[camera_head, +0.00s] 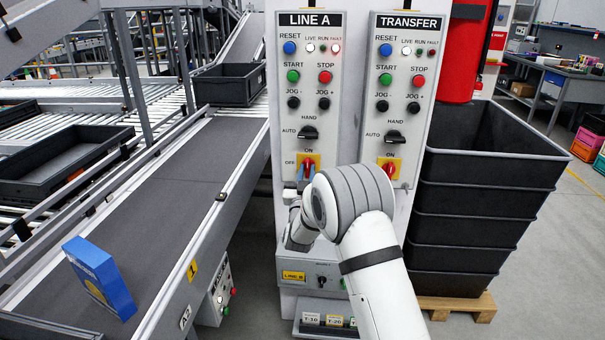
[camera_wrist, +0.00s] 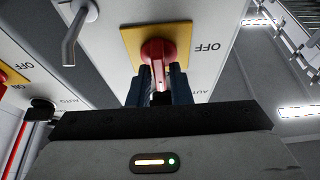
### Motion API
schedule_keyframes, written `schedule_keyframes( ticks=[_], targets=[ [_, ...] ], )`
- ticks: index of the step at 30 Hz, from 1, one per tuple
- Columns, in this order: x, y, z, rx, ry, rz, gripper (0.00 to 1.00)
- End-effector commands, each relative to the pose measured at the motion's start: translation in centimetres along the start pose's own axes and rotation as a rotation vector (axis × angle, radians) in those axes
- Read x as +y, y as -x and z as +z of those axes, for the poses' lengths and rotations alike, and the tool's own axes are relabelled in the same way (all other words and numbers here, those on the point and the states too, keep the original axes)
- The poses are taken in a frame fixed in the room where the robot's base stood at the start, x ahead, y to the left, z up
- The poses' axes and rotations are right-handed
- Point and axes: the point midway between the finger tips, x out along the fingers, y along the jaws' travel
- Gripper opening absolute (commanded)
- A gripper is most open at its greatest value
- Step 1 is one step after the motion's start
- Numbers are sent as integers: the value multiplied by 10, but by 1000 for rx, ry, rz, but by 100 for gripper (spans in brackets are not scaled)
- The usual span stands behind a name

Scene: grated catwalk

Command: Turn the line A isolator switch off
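The line A isolator switch (camera_head: 309,162) is a red rotary handle on a yellow plate, low on the LINE A panel (camera_head: 310,100). Its handle stands about upright, toward the ON mark; OFF is printed to its left. In the wrist view the red handle (camera_wrist: 158,51) and the OFF label show close up. My gripper (camera_wrist: 160,82) is at the switch, with a dark blue finger on each side of the handle, and looks shut on it. In the head view my gripper (camera_head: 306,173) is partly hidden by my wrist.
The TRANSFER panel (camera_head: 396,100) with a similar red switch (camera_head: 390,167) is close on the right. Stacked black crates (camera_head: 480,215) stand further right. A conveyor (camera_head: 165,215) carrying a blue box (camera_head: 100,278) runs on the left. A LINE B box (camera_head: 310,276) is below.

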Motion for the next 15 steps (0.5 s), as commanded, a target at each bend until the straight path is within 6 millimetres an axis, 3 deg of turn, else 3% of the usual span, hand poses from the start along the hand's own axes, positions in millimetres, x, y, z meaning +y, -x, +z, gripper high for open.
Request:
schedule_keyframes(
  ticks=[6,10,11,12,15],
  targets=[
    [0,0,0,0,0,0,0],
    [0,0,0,0,0,0,0],
    [-24,2,0,1,-5,-6,0],
    [-12,0,0,1,0,-3,0],
    [-7,1,0,1,5,-8,0]
  ],
)
